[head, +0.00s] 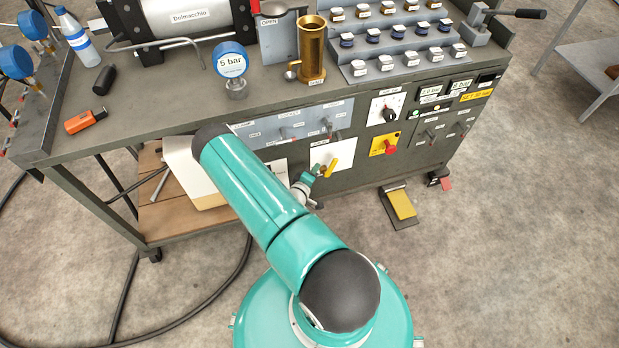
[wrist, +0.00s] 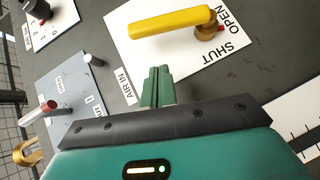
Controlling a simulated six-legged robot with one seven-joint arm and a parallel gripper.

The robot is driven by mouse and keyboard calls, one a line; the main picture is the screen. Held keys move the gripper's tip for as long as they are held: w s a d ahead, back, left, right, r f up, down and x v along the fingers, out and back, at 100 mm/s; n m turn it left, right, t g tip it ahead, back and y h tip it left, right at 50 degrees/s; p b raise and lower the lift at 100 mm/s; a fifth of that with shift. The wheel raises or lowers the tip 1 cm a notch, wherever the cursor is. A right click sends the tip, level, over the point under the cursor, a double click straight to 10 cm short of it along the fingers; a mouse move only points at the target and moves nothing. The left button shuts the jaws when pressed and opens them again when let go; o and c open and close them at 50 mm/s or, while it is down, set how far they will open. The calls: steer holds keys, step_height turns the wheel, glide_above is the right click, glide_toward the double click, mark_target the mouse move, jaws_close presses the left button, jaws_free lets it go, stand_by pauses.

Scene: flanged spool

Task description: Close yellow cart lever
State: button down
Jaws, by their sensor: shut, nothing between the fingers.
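The yellow lever (wrist: 172,22) is on a white plate (wrist: 135,50) on the cart's front, at the top of the wrist view. It extends left from a brass pivot (wrist: 212,30). The words OPEN and SHUT are printed beside the pivot's right side. A gap shows between fingertips and lever in the picture; contact in depth is unclear. In the head view the lever (head: 330,167) is beside my gripper (head: 316,171).
The cart (head: 360,95) has a red knob on a yellow plate (head: 386,145) right of the lever. A grey panel with small levers (head: 290,125) is left of it. A yellow pedal (head: 400,204) is on the floor. Open floor (head: 510,230) lies to the right.

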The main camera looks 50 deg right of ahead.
mark_target(333, 165)
steer(key=s+d, duration=0.1)
steer(key=s+d+f, duration=0.1)
steer(key=d, duration=0.1)
steer(key=shift+d+f, duration=0.15)
steer(key=shift+d, duration=0.05)
steer(key=shift+d, duration=0.15)
steer(key=shift+s+d+m+y, duration=0.35)
steer(key=shift+d+m+y, duration=0.1)
steer(key=shift+d+y, duration=0.15)
steer(key=shift+s+d+m+y, duration=0.35)
steer(key=shift+d+m+y, duration=0.1)
steer(key=shift+y, duration=0.15)
steer(key=s+d+f+m+t+y, duration=0.3)
steer(key=d+f+m+y, duration=0.1)
steer(key=y, duration=0.3)
steer(key=shift+s+d+f, duration=0.2)
steer(key=shift+d+f, duration=0.1)
steer(key=shift+d, duration=0.6)
steer(key=shift+f, duration=0.1)
steer(key=shift+w, duration=0.1)
